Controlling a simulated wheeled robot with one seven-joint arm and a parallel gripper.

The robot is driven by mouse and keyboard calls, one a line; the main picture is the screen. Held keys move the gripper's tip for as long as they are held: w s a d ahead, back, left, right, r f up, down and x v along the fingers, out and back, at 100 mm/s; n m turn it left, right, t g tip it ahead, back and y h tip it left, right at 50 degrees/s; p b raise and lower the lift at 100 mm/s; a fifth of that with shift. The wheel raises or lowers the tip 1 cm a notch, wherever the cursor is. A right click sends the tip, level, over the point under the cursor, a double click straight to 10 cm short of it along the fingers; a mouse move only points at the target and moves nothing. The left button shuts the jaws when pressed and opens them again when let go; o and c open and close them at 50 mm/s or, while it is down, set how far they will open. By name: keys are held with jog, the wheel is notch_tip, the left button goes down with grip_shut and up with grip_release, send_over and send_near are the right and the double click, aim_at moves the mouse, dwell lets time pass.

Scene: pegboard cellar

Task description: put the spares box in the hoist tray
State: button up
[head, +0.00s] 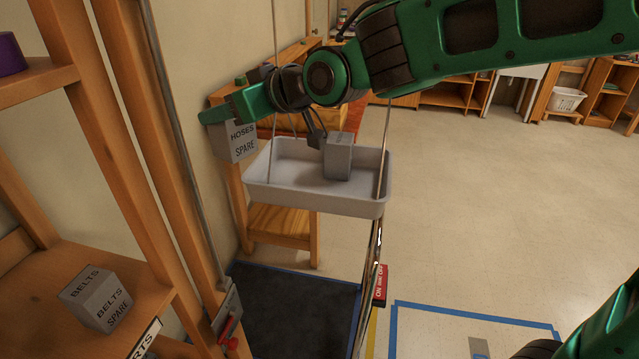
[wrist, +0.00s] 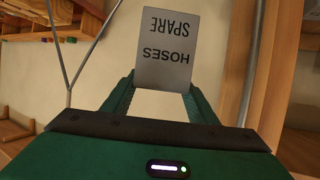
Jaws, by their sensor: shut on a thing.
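My gripper (head: 222,114) is shut on a grey box labelled HOSES SPARE (head: 238,141). The wrist view shows this spares box (wrist: 167,48) with its label upside down, between the two green fingers (wrist: 160,88). The hoist tray (head: 315,197) is a shallow pale grey tray hanging on thin rods in the middle of the head view. The held box is just left of the tray's far left corner in the picture, outside the tray. A plain grey block (head: 339,160) appears inside the tray, with a dark part beside it that I cannot make out.
A BELTS SPARE box (head: 97,298) sits on the wooden shelf (head: 150,290) at lower left. A wooden stand (head: 282,222) is behind the tray. A dark mat (head: 290,310) lies below it. A red sign (head: 380,284) hangs near the right rod. Open floor lies right.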

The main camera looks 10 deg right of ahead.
jog(key=w+d+f, duration=0.2)
jog(key=d+f, duration=0.1)
jog(key=w+d+f, duration=0.2)
jog(key=d+f, duration=0.1)
jog(key=f, duration=0.1)
jog(key=w+d+f, duration=0.2)
jog(key=d+f, duration=0.1)
jog(key=f, duration=0.1)
jog(key=shift+w+d, duration=0.3)
jog(key=shift+w, duration=0.05)
jog(key=o, duration=1.1)
jog(key=shift+f, duration=0.1)
jog(key=shift+o, duration=0.2)
